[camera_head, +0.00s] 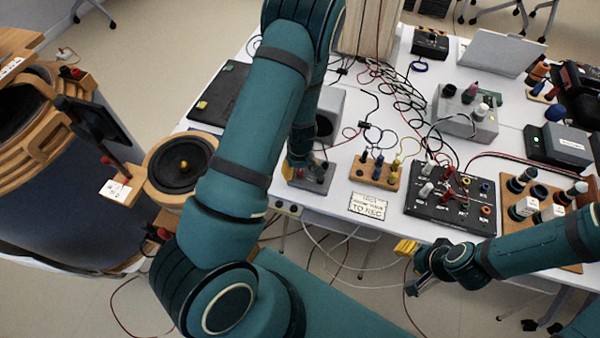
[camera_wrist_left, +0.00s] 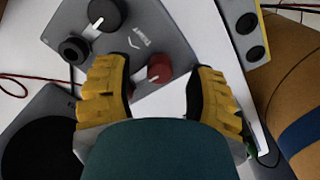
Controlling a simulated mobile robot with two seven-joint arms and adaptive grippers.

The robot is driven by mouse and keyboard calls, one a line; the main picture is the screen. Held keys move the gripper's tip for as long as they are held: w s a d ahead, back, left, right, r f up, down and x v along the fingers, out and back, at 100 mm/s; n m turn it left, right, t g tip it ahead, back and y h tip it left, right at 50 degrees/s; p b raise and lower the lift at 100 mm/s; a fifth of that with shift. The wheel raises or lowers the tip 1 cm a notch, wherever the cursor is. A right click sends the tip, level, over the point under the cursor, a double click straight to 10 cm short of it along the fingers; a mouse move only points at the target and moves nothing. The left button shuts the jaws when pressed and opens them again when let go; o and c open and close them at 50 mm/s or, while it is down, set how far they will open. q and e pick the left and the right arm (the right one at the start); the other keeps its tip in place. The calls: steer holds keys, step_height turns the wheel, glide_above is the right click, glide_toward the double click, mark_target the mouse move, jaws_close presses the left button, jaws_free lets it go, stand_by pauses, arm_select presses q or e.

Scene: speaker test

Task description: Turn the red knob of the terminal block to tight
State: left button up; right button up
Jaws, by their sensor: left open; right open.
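The terminal block is a grey box (camera_wrist_left: 150,28) in the left wrist view, with black knobs and a small red knob (camera_wrist_left: 159,68). The red knob has a white pointer mark on its lower left. My left gripper (camera_wrist_left: 157,75) is open, with its yellow fingers on either side of the red knob; I cannot tell whether they touch it. In the head view the grey block (camera_head: 318,181) sits at the table's front edge, partly hidden by my left arm and gripper (camera_head: 301,165). My right gripper (camera_head: 412,268) is open and empty, in front of the table.
A wooden block with coloured terminals (camera_head: 376,174), a "TO REC" label (camera_head: 368,206) and a black panel with several knobs (camera_head: 448,200) stand to the right. Loose cables (camera_head: 390,95) lie behind. A round black speaker (camera_head: 181,163) is at the left.

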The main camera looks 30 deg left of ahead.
arm_select(q)
steer(key=shift+f, duration=0.55)
jaws_close()
